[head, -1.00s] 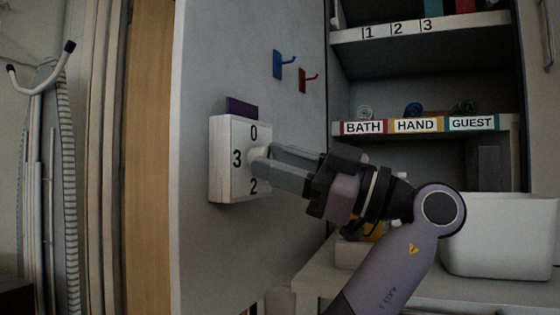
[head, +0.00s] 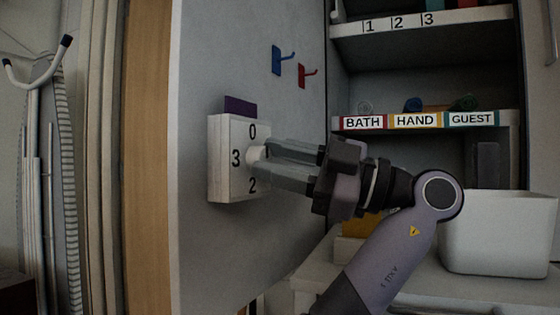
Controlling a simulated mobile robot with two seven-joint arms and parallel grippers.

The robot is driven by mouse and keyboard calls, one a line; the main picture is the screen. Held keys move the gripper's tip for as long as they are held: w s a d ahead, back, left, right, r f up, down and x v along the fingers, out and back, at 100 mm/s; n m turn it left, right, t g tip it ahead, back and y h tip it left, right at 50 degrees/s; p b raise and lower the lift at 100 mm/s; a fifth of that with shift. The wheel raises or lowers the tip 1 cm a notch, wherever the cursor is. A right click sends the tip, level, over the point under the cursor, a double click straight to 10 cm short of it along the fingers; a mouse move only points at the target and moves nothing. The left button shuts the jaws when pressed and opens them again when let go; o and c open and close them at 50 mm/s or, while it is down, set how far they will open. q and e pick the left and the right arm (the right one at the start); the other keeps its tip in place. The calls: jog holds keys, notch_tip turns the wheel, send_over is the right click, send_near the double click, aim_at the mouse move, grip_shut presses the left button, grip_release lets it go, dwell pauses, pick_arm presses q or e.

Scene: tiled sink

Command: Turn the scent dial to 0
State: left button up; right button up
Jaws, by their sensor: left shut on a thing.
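The scent dial is a white box (head: 226,160) fixed to the grey door panel, with a purple block (head: 240,106) on top. Its face shows 0 at the top, 3 at the left and 2 at the bottom; the right side of the face is covered by my fingers. A pale round knob (head: 256,154) sits at its centre. My left gripper (head: 265,157) reaches in from the right and is shut on the knob. Which number the knob points to cannot be told. My right gripper is not in view.
Blue hook (head: 280,62) and red hook (head: 305,75) are on the panel above right. Behind are shelves labelled 1, 2, 3 and BATH, HAND, GUEST (head: 415,121). A white bin (head: 498,235) stands on the counter at the right. The panel below the dial is clear.

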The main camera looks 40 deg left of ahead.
pick_arm(q)
jog(key=o, duration=1)
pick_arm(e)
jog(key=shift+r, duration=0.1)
pick_arm(q)
jog(key=shift+r, duration=0.15)
notch_tip(320, 180, up, 7)
jog(key=p, duration=0.3)
jog(key=shift+r+p, duration=2.9)
jog(key=shift+r, duration=3.45)
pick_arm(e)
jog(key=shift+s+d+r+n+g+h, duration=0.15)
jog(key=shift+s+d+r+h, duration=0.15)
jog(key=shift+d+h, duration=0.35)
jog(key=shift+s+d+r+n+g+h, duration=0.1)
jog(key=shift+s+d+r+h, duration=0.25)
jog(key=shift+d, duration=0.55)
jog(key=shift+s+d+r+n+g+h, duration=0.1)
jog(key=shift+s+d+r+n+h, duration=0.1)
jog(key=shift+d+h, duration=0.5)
pick_arm(q)
jog(key=shift+o, duration=0.2)
